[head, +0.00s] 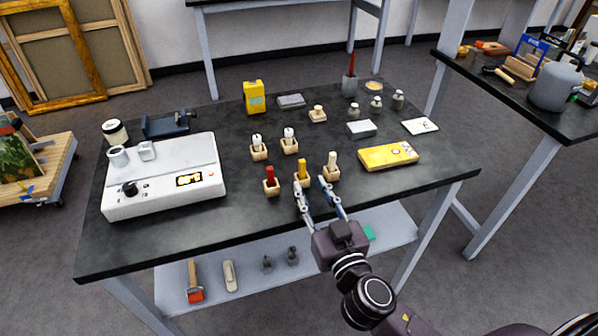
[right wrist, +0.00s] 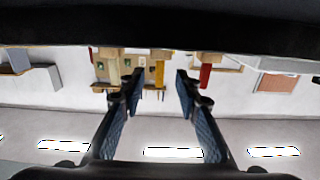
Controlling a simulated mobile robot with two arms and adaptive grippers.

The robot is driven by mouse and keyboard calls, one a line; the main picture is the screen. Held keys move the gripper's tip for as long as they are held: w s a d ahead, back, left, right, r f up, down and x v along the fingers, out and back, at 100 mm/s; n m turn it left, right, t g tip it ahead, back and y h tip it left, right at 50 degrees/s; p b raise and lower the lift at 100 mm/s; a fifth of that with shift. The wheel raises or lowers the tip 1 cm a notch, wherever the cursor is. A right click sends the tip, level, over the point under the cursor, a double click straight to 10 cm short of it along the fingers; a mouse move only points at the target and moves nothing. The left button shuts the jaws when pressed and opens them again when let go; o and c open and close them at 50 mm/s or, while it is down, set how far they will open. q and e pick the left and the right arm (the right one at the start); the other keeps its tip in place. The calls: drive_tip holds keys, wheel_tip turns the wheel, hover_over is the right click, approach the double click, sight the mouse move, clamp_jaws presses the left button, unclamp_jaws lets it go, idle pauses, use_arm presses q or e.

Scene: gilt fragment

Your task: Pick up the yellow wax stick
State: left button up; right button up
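The yellow wax stick (head: 302,170) stands upright in a small wooden block (head: 303,183) near the middle of the dark table. In the right wrist view the yellow stick (right wrist: 160,73) shows between the two fingers. My right gripper (head: 311,185) is open, with its fingertips at the near side of that block; it also shows in the right wrist view (right wrist: 160,78). I see no finger clearly touching the stick. My left gripper is not in view.
A red stick (head: 270,175) stands in a block to the left, a cream stick (head: 332,160) close on the right. Two white-topped sticks in blocks stand behind. A yellow box (head: 388,156) lies to the right, a white device (head: 165,180) to the left. The near table strip is clear.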

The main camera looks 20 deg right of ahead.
sight(303, 173)
drive_tip(key=shift+w+r, duration=0.25)
drive_tip(key=shift+w, duration=0.15)
drive_tip(key=shift+w+r+p, duration=0.1)
drive_tip(key=shift+w+p, duration=0.35)
drive_tip(key=shift+w, duration=0.2)
drive_tip(key=w+p, duration=0.1)
drive_tip(key=w, duration=0.2)
drive_tip(key=shift+w+a, duration=0.15)
drive_tip(key=shift+w, duration=0.5)
drive_tip(key=shift+w+f, duration=0.15)
drive_tip(key=shift+f, duration=0.1)
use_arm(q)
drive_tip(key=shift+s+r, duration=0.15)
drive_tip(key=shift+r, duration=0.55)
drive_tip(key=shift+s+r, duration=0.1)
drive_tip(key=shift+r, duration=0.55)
use_arm(e)
clamp_jaws()
